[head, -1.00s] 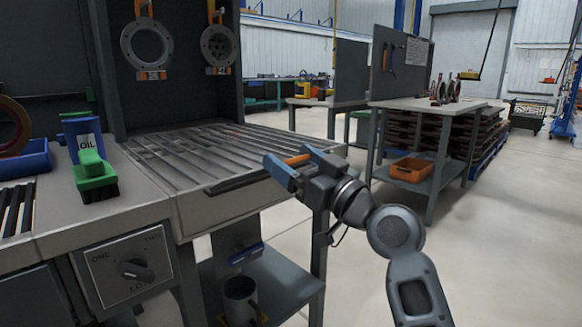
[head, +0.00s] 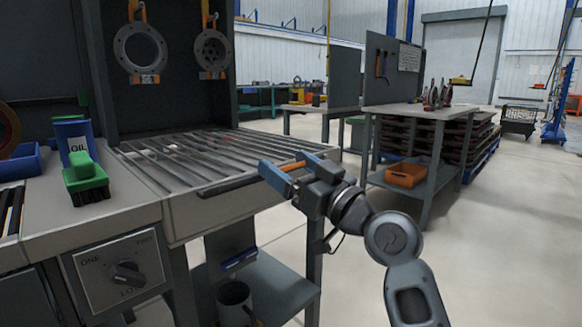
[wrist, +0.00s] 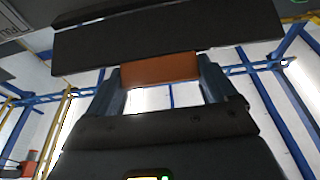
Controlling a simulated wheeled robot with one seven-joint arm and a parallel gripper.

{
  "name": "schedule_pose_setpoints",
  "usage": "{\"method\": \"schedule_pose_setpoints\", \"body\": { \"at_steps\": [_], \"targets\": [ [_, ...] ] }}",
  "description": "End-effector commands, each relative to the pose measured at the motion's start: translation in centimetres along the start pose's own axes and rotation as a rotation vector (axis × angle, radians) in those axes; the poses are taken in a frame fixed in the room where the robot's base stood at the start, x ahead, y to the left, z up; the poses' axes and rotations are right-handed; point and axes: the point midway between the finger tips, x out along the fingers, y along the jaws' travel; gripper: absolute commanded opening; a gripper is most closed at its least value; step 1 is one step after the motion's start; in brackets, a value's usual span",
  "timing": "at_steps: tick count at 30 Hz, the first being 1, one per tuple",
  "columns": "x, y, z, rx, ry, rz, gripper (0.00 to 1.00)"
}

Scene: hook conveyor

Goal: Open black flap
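The black flap (head: 228,186) is a long dark bar at the front edge of the slatted metal table in the head view. In the wrist view the flap (wrist: 165,42) spans the top as a wide dark panel. An orange handle (wrist: 160,69) shows at its middle, and also in the head view (head: 294,166). My gripper (head: 296,170) has its blue fingers on either side of the handle. The wrist view shows my gripper (wrist: 160,75) with no clear gap between fingers and handle, so it looks shut on it. Part of the flap is hidden behind my gripper.
The slatted table (head: 190,165) lies behind the flap. At left are a blue oil container (head: 76,138), a green brush (head: 87,178) and a control panel with a knob (head: 127,272). A workbench (head: 435,110) stands at right. Open floor (head: 500,240) lies at right.

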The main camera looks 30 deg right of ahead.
Motion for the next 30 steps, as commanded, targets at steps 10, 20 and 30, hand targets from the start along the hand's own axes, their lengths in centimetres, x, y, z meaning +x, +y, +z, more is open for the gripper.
{"method": "schedule_pose_setpoints", "body": {
  "at_steps": [10,20,30],
  "targets": [
    [-4.3,0.1,0.6,0.000,-0.014,0.003,1.00],
    [-7.8,0.0,0.1,-0.001,-0.002,0.000,1.00],
    [-7.9,0.0,0.1,0.001,-0.002,0.001,0.93]
  ]
}}
